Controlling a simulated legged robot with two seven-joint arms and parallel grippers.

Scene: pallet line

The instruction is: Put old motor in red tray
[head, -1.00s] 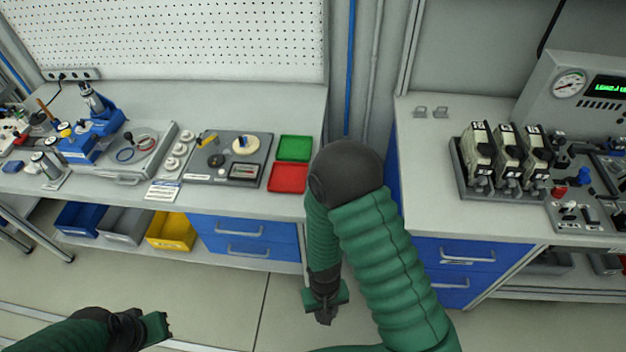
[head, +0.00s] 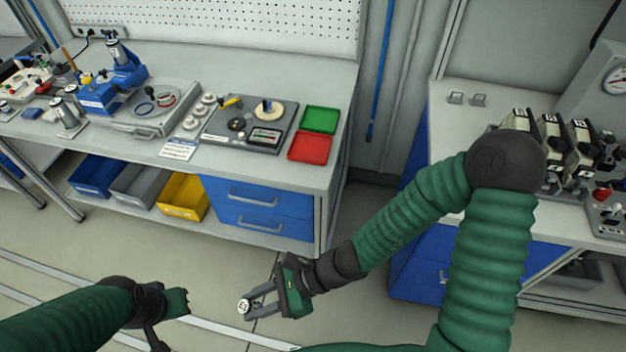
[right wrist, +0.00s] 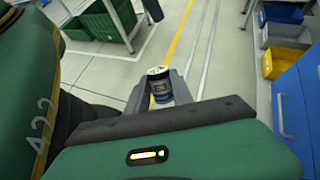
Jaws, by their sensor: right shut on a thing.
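The red tray (head: 310,148) lies empty at the right front end of the left bench. My right gripper (head: 256,305) is shut on a small cylindrical motor (head: 244,306) with a pale, marked end face. It holds the motor over open floor, in front of and below the bench, away from the tray. In the right wrist view the motor (right wrist: 158,86) is dark with a whitish top and sits between the fingertips. My left gripper (head: 178,301) is at the lower left, with no object seen in it; its jaw opening is unclear.
An empty green tray (head: 320,119) lies just behind the red one. A grey fixture panel (head: 255,137) is left of them. Blue drawers (head: 258,208) and a yellow bin (head: 184,194) are below the bench top. A second bench with machinery stands at the right.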

